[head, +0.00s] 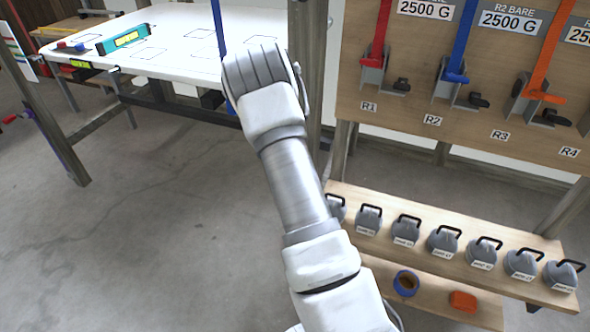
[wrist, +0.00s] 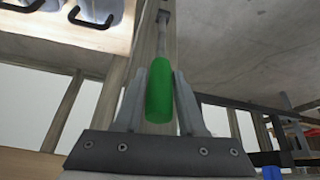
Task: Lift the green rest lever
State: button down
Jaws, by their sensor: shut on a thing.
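The green rest lever (wrist: 160,93) shows in the wrist view as a green grip on a grey metal rod that runs up to a wooden post (wrist: 142,60). My gripper (wrist: 159,100) has one finger on each side of the green grip and is shut on it. In the head view my arm reaches up toward the wooden post, and its white wrist hides the lever and my fingers.
A board with red, blue and orange straps (head: 455,45) stands at the right. Below it, a wooden shelf (head: 385,200) carries several grey weights (head: 442,240). A lower shelf holds a blue tape roll (head: 406,283) and an orange block (head: 463,301). A white table (head: 180,40) stands at the back left. The floor at left is clear.

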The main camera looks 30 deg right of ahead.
jog(key=c, duration=0.5)
grip_release()
jog(key=p+v, duration=0.2)
jog(key=v, duration=1.5)
jog(key=shift+s+p, duration=0.2)
jog(key=shift+p, duration=0.1)
